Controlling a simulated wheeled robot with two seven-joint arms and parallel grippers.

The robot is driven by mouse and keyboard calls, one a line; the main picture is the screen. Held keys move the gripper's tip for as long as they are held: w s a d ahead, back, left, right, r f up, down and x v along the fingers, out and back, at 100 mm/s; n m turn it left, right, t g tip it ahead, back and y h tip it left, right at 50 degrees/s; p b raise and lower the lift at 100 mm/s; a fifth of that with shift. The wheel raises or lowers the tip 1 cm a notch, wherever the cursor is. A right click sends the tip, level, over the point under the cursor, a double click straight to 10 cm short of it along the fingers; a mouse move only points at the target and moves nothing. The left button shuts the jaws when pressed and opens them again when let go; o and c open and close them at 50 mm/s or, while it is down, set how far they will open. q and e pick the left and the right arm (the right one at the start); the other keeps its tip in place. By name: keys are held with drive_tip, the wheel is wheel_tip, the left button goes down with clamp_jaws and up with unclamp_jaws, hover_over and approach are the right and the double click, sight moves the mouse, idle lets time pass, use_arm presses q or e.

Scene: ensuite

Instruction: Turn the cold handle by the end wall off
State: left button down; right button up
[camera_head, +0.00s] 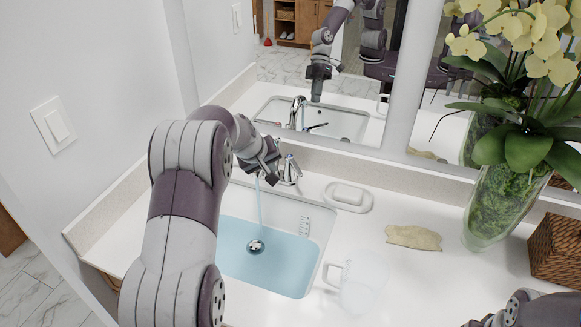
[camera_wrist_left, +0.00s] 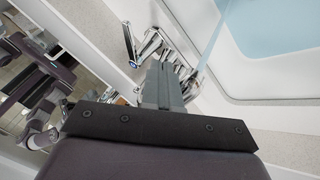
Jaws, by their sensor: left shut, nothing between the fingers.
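The chrome tap (camera_head: 289,175) stands at the back of the sink by the left wall. A thin stream of water (camera_head: 259,203) runs from it into the basin. My left gripper (camera_head: 268,170) is shut and empty, beside the tap, and hides part of it. In the left wrist view the shut fingers (camera_wrist_left: 162,85) point at the tap. A lever handle with a blue mark (camera_wrist_left: 130,45) shows left of and beyond the fingertips. I cannot tell whether the fingers touch the tap. My right gripper is out of view.
The sink (camera_head: 310,262) holds bluish water. A soap dish (camera_head: 347,197), a clear mug (camera_head: 362,285), a tan object (camera_head: 413,237), an orchid vase (camera_head: 500,205) and a wicker basket (camera_head: 558,235) stand to the right. The mirror (camera_head: 290,75) is behind; a light switch (camera_head: 54,125) is on the left wall.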

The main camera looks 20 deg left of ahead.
use_arm(q)
drive_tip(key=w+d+f+p, duration=0.2)
drive_tip(key=w+d+f, duration=0.1)
drive_tip(key=w+f, duration=0.1)
drive_tip(key=shift+w+f+p, duration=0.3)
drive_tip(key=shift+w+p, duration=0.05)
drive_tip(key=shift+w, duration=0.5)
